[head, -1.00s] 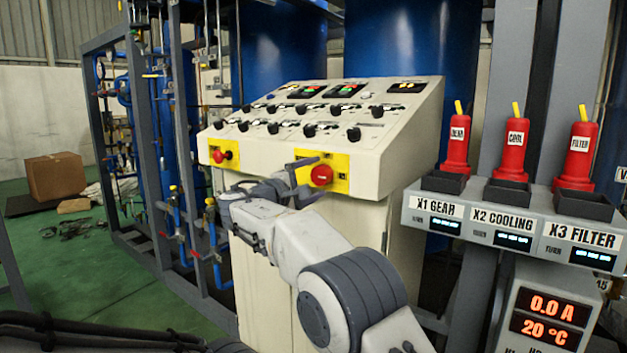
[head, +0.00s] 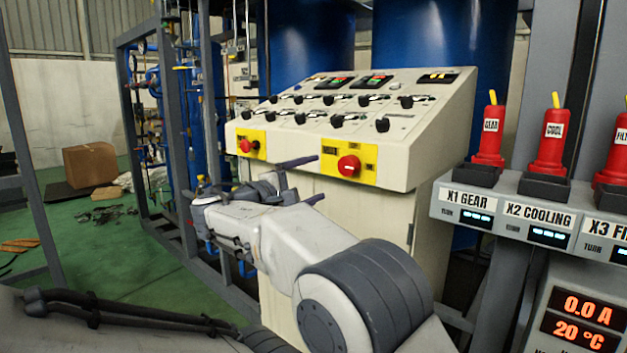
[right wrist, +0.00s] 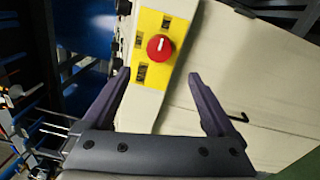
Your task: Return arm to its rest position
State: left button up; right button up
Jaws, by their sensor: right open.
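My right gripper (head: 306,178) is open and empty in front of the control console (head: 408,150), to the left of its right-hand red knob (head: 348,166). The knob sits on a yellow plate on the console's front edge. In the right wrist view, my right gripper (right wrist: 165,92) has its two dark fingers spread wide, with the red knob (right wrist: 159,47) beyond and between the tips, apart from them. My right arm reaches in from the lower right of the head view. My left gripper is not in view.
A second red knob (head: 246,146) is on the console's left. Red plug handles (head: 489,140) stand in black holders on a labelled shelf (head: 520,215) at right. A grey pipe frame (head: 176,120) stands at left. A cardboard box (head: 90,165) lies on the green floor (head: 110,250).

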jog(key=s+d+f+m+g+y, duration=0.1)
jog(key=s+d+f+g+y, duration=0.35)
jog(key=s+f, duration=0.65)
jog(key=s+d+f+m+g+y, duration=0.1)
jog(key=s+d+f+g+y, duration=0.2)
jog(key=s+d+f+g, duration=0.55)
jog(key=s+a+f+m+g+y, duration=0.15)
jog(key=s+f, duration=0.25)
jog(key=s, duration=0.7)
jog(key=s+f+m+y, duration=0.2)
jog(key=s+f+y, duration=0.15)
jog(key=s, duration=0.75)
notch_tip(320, 180, up, 21)
jog(key=p, duration=2.1)
jog(key=shift+w+r+h+p, duration=0.15)
jog(key=shift+w+h+p, duration=0.15)
jog(key=shift+h, duration=0.05)
jog(key=shift+d, duration=0.1)
jog(key=shift+c, duration=0.4)
